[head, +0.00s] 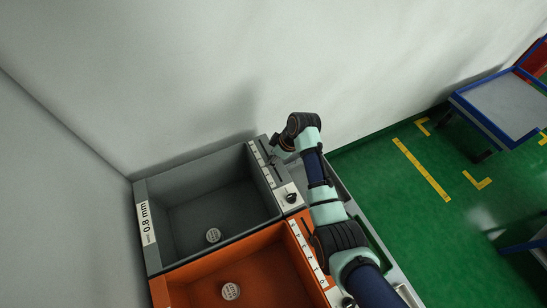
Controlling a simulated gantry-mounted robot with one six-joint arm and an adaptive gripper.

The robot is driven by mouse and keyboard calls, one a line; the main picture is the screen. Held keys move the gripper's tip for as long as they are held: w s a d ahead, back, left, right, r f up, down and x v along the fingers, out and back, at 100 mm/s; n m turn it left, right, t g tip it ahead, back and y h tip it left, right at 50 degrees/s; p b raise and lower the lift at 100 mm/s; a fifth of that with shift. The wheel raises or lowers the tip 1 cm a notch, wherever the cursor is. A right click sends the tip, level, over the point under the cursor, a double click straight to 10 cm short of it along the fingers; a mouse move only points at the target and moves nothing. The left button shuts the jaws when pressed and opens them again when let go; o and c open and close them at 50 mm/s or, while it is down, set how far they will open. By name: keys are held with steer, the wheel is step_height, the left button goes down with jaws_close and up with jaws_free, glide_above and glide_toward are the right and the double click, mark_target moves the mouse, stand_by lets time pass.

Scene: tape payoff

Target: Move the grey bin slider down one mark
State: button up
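The grey bin (160,232) stands in the left-centre of the head view, open at the top, with a "0.8 mm" label on its left rim. A pale scale strip with marks (262,165) runs along its right rim. A small dark round knob (292,198) sits at the near end of that strip; I cannot tell whether it is the slider. My gripper (273,152) is at the far part of the strip, close to it or touching. It is small and partly hidden by my wrist, so its fingers and anything between them cannot be made out.
An orange bin (193,281) adjoins the grey bin on the near side, with its own numbered strip (308,254). A round pale disc (213,235) lies in the grey bin and another (231,291) in the orange one. Walls stand behind and left.

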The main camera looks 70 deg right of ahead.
steer(key=shift+c, duration=0.2)
jaws_close()
steer(key=shift+r, duration=0.1)
